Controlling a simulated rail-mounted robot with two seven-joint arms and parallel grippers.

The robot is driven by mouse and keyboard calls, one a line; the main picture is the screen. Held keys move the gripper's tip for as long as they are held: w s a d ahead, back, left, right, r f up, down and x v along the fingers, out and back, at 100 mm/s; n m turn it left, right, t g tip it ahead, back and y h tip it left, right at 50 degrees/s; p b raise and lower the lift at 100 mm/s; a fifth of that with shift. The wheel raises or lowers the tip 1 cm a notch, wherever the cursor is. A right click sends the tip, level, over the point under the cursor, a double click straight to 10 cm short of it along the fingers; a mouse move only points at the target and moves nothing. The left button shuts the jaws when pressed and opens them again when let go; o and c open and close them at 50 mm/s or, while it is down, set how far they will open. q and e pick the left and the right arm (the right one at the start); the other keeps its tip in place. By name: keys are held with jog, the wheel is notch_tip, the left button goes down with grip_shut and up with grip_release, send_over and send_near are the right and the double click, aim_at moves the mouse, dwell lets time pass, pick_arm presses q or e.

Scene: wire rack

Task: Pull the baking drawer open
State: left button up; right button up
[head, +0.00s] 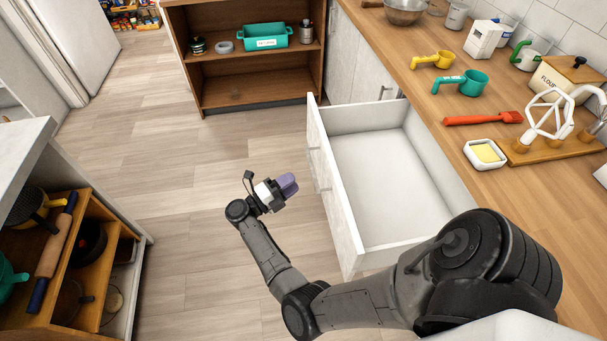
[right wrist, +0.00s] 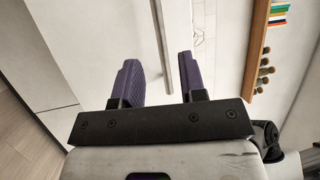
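The baking drawer (head: 395,180) is pulled far out from under the counter in the head view. Its white inside looks empty. Its front panel (head: 335,190) faces left, with handle parts (head: 324,187) on its outer face. My right gripper (head: 287,185) has purple fingers and is in front of that panel, with a visible gap of floor between them in the head view. In the right wrist view the two fingers (right wrist: 160,75) are apart, with white surfaces and a pale edge behind them. Nothing is clearly held. My left gripper is not in view.
The wooden counter (head: 445,85) holds measuring cups, a red brush (head: 483,118), a butter dish (head: 485,154) and a flour box. An open shelf unit (head: 235,90) stands at the back. A cabinet with a rolling pin (head: 55,250) is at left. Floor between is clear.

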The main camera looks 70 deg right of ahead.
jog(key=shift+v, duration=2.9)
